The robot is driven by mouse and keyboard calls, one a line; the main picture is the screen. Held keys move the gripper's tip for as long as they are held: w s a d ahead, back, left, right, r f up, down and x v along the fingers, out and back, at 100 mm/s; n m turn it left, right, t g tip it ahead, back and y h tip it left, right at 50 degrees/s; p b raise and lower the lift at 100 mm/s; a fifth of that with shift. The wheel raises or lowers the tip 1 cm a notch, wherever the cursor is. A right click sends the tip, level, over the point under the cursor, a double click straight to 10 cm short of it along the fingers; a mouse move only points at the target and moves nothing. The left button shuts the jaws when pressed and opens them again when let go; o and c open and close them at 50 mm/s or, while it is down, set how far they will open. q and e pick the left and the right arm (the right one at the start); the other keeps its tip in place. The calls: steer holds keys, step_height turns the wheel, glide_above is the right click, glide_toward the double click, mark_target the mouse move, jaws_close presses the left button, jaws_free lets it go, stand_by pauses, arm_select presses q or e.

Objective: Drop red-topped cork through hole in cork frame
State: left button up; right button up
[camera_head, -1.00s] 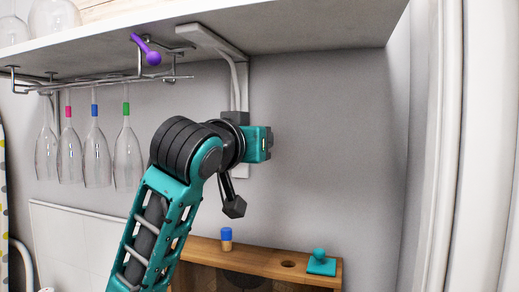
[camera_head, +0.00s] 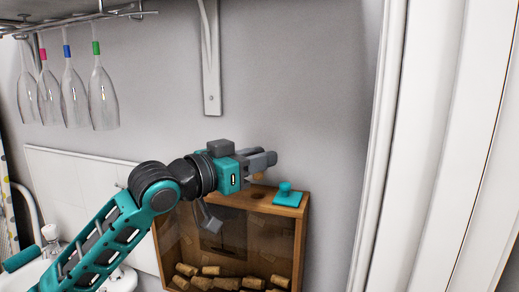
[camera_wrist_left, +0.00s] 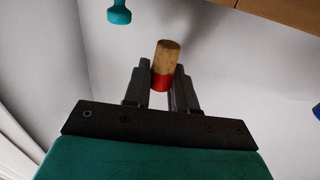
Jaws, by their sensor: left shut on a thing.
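My left gripper (camera_head: 268,160) is shut on the red-topped cork. In the left wrist view the cork (camera_wrist_left: 168,58) sits between the fingertips (camera_wrist_left: 161,88), its red end (camera_wrist_left: 161,80) in the grip and its bare end pointing away. In the head view only a small tan part of the cork (camera_head: 259,176) shows below the fingers. The wooden cork frame (camera_head: 300,225) stands under the gripper, with the hole (camera_head: 257,196) in its top just below the cork, apart from it. My right gripper is not in view.
A teal knob on a square plate (camera_head: 287,190) sits on the frame's top, right of the hole. Several loose corks (camera_head: 228,283) lie inside the frame. Wine glasses (camera_head: 103,95) hang at the upper left. A white door frame (camera_head: 400,150) stands at right.

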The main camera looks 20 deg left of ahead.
mark_target(257, 179)
arm_select(q)
steer(key=shift+f, duration=0.1)
stand_by(0.3)
steer(key=shift+f+b, duration=0.75)
steer(key=shift+f, duration=0.55)
steer(key=shift+f, duration=0.1)
steer(key=shift+f+p, duration=0.3)
steer(key=shift+f, duration=0.5)
stand_by(0.9)
steer(key=o, duration=0.7)
steer(key=shift+o, duration=0.2)
steer(key=shift+s+a, duration=0.1)
steer(key=b+v, duration=0.2)
steer(key=v, duration=1)
steer(key=shift+s+b, duration=0.35)
steer(key=shift+b, duration=0.05)
